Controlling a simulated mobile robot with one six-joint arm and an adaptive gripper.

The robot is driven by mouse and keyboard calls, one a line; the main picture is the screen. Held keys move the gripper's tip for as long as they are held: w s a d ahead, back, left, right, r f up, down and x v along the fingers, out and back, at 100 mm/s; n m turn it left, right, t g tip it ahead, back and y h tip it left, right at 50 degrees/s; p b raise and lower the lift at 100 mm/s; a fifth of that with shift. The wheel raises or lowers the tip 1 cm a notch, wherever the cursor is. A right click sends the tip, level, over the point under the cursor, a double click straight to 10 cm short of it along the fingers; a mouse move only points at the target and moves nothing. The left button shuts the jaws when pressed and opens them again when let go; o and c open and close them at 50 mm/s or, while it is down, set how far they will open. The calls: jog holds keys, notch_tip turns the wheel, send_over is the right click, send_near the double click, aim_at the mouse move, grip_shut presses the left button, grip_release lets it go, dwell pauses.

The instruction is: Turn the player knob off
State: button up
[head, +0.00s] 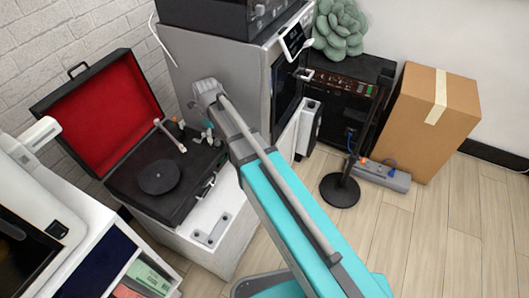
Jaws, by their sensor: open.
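The record player (128,190) is a black suitcase type with its red-lined lid (100,118) raised. It stands on a white cabinet at the left. Its dark round platter (159,177) and pale tonearm (171,136) show. Small pale parts sit near the deck's back right corner. The player knob cannot be picked out clearly. My arm reaches from the lower right over to the player's right side. My gripper (208,134) is small in view, at the deck's back right, and open. Whether it touches the player cannot be told.
A large grey machine (215,75) with a dark front stands right behind the player. A white cabinet top (213,225) with a small grey plate lies in front. A black amplifier (343,100), a round-based stand (340,190) and a cardboard box (428,120) are at right. The wooden floor is clear at lower right.

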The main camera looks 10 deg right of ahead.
aim_at(217, 139)
jog(key=shift+r+p, duration=5.45)
jog(key=shift+r, duration=0.35)
jog(key=s+d+f+n+b, duration=0.4)
jog(key=d+f+n+b, duration=0.3)
jog(key=n, duration=0.3)
jog(key=s+d+f+n+b, duration=0.5)
jog(key=d+f+n+b, duration=0.3)
jog(key=f+n+b, duration=0.1)
jog(key=shift+s+d+f+n, duration=0.15)
jog(key=shift+s+d+n, duration=0.1)
jog(key=shift+n, duration=0.15)
